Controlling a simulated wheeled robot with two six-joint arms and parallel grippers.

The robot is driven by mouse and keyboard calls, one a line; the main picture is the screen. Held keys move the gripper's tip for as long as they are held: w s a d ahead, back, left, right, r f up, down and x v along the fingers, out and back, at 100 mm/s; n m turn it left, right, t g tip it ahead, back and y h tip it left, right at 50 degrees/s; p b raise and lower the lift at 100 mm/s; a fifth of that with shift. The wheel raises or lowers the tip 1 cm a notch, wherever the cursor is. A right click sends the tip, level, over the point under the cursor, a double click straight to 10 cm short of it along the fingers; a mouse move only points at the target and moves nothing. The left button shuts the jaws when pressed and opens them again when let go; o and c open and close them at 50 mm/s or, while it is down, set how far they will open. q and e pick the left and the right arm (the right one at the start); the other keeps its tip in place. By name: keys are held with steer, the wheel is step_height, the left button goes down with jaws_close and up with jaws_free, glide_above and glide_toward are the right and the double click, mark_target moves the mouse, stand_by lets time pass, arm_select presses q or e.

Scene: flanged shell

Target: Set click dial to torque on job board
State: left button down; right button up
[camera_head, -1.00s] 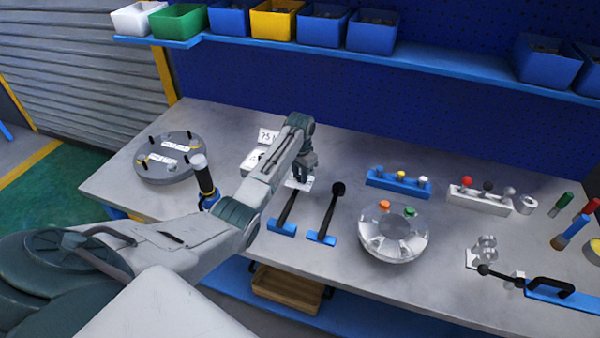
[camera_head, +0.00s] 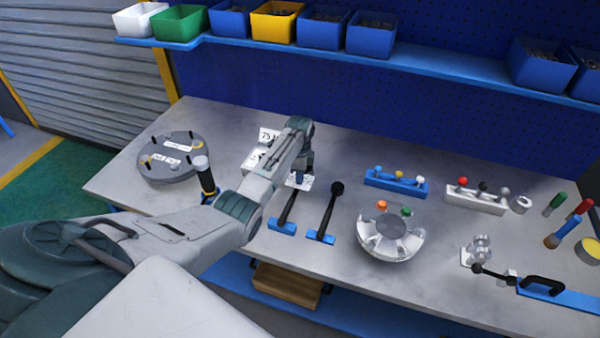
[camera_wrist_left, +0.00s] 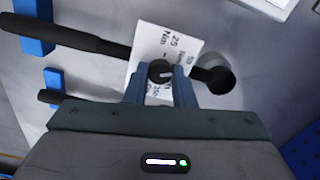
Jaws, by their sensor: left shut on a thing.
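My left gripper (camera_wrist_left: 161,90) is shut on the dark click dial (camera_wrist_left: 160,70), which sits over a white scale card (camera_wrist_left: 170,42) printed with "25 Nm" and other values, partly hidden. In the head view my left gripper (camera_head: 302,176) is at this card, at the far end of a black-handled tool. The job board (camera_head: 268,135) is a white card reading about "75", standing upright behind my forearm; its last characters are cut off. My right gripper is not in view.
A second black-handled tool (camera_head: 327,213) lies close to the right. A round grey flange (camera_head: 169,158) stands left, with a dark-handled tool (camera_head: 206,180) beside it. A clear shell (camera_head: 390,235) and a blue peg rack (camera_head: 396,184) stand to the right.

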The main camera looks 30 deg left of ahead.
arm_select(q)
steer(key=m, duration=0.5)
steer(key=shift+r+m+p, duration=0.1)
steer(key=shift+m+p, duration=0.2)
steer(key=shift+p, duration=0.05)
steer(key=m, duration=0.5)
steer(key=shift+m, duration=0.3)
steer(key=c, duration=1.2)
jaws_free()
step_height(320, 180, up, 11)
steer(key=b, duration=0.3)
